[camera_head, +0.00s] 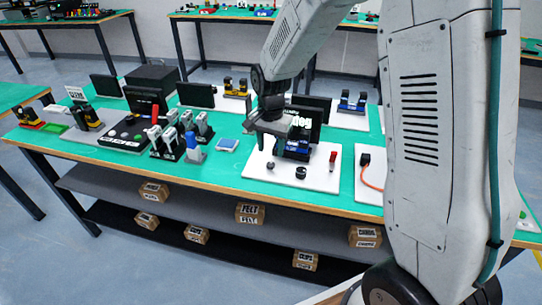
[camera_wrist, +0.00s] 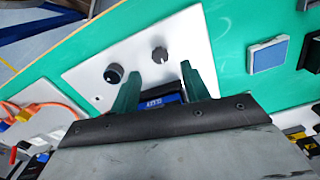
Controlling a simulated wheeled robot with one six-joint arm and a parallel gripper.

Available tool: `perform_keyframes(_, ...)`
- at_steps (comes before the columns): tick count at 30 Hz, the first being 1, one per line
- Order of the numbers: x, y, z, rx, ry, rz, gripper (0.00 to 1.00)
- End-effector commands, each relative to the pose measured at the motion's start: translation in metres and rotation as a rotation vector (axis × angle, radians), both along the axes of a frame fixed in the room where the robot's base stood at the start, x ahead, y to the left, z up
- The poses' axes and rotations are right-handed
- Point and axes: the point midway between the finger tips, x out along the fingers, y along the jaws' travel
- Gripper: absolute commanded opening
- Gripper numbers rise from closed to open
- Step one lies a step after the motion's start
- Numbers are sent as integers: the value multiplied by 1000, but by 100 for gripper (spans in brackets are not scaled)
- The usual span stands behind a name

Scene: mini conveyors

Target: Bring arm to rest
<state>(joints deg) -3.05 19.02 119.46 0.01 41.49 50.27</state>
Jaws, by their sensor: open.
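My gripper (camera_head: 268,128) is above the white board (camera_head: 255,178) on the green table, close to a small dark conveyor with a blue front (camera_head: 298,151). In the wrist view, my gripper's two green fingers (camera_wrist: 164,82) are spread apart, with nothing seen held between them. The blue-labelled part of the conveyor (camera_wrist: 155,101) shows beyond and between the fingers. Whether the fingers touch it cannot be told. Two dark knobs stand on the board, one left (camera_wrist: 114,73) and one right (camera_wrist: 160,54) in the wrist view.
A red switch (camera_head: 333,158) stands on the same board. A blue-grey square pad (camera_head: 228,145) and a row of grey handled tools (camera_head: 185,132) lie to the left. An orange cable (camera_head: 372,182) is on the right-hand board. Labelled boxes (camera_head: 250,213) sit on the shelf below.

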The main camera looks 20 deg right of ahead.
Motion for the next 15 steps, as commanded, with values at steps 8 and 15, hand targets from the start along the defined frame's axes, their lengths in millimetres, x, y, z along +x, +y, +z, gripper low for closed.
perform_keyframes(8, 0, 0, 25, 0, 0, 0, 46)
perform_keyframes(15, 0, 0, 26, 0, 1, 0, 46)
